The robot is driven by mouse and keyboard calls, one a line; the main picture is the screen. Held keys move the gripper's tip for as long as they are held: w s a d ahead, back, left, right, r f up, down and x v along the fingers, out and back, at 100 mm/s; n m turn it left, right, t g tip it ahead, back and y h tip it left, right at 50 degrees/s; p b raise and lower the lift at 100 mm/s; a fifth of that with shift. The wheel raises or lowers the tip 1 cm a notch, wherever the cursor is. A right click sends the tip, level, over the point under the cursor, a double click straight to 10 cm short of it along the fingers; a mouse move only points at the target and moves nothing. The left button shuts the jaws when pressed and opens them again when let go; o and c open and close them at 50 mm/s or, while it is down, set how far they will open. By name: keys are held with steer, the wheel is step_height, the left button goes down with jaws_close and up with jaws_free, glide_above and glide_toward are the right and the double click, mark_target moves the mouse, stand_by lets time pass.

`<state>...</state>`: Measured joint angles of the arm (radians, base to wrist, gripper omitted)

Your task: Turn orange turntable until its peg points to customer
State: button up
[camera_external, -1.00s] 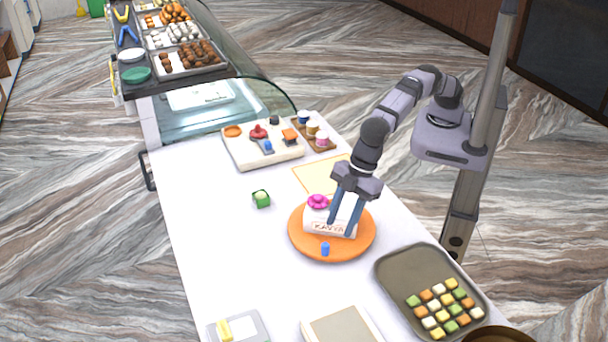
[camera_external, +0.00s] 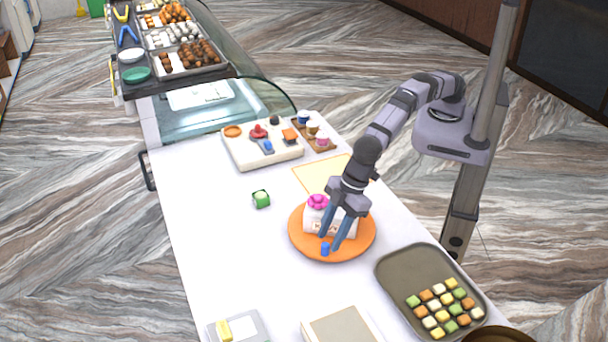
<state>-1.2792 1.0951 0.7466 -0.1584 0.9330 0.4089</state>
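The orange turntable (camera_external: 304,246) lies on the white counter. A white box with a pink bow (camera_external: 318,202) and lettering on its front stands on it, partly hidden by my fingers. The small blue peg (camera_external: 325,250) stands near the turntable's front edge, toward the bottom of the picture. My gripper (camera_external: 329,245) points down over the front of the turntable. Its two blue fingers are apart, with the tips close to the peg, one on each side as seen here. I cannot tell whether either finger touches it. No customer shows in view.
A tray of sweet cubes (camera_external: 392,262) lies right of the turntable. A white tray of small items (camera_external: 238,155) and a yellow sheet (camera_external: 312,176) lie behind.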

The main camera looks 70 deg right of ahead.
steer(key=shift+p+x, duration=0.4)
steer(key=shift+x, duration=0.8)
jaws_close()
